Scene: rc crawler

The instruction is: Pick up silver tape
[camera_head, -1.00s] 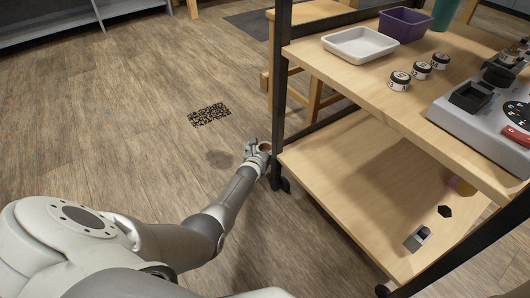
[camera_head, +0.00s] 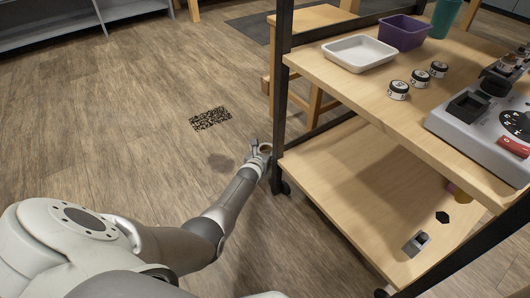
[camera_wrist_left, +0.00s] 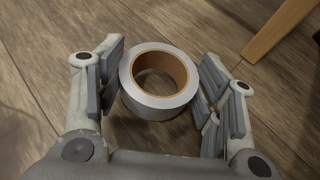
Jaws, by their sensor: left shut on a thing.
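The silver tape is a roll with a brown inner core. In the wrist view the silver tape (camera_wrist_left: 157,105) sits between the two grey-padded fingers of my left gripper (camera_wrist_left: 162,72), with a finger against each side. The gripper is shut on it. In the head view my left gripper (camera_head: 259,152) is low near the floor, beside the cart's near left leg, and the tape (camera_head: 266,148) shows small at the fingertips. Whether the tape is clear of the floor cannot be told. My right gripper is not in view.
The wooden cart (camera_head: 340,190) with its black post (camera_head: 281,90) and caster stands just right of the gripper. Its top holds a white tray (camera_head: 359,52), a purple bin (camera_head: 402,32) and several small jars. A patterned floor marker (camera_head: 210,118) lies on open floor to the left.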

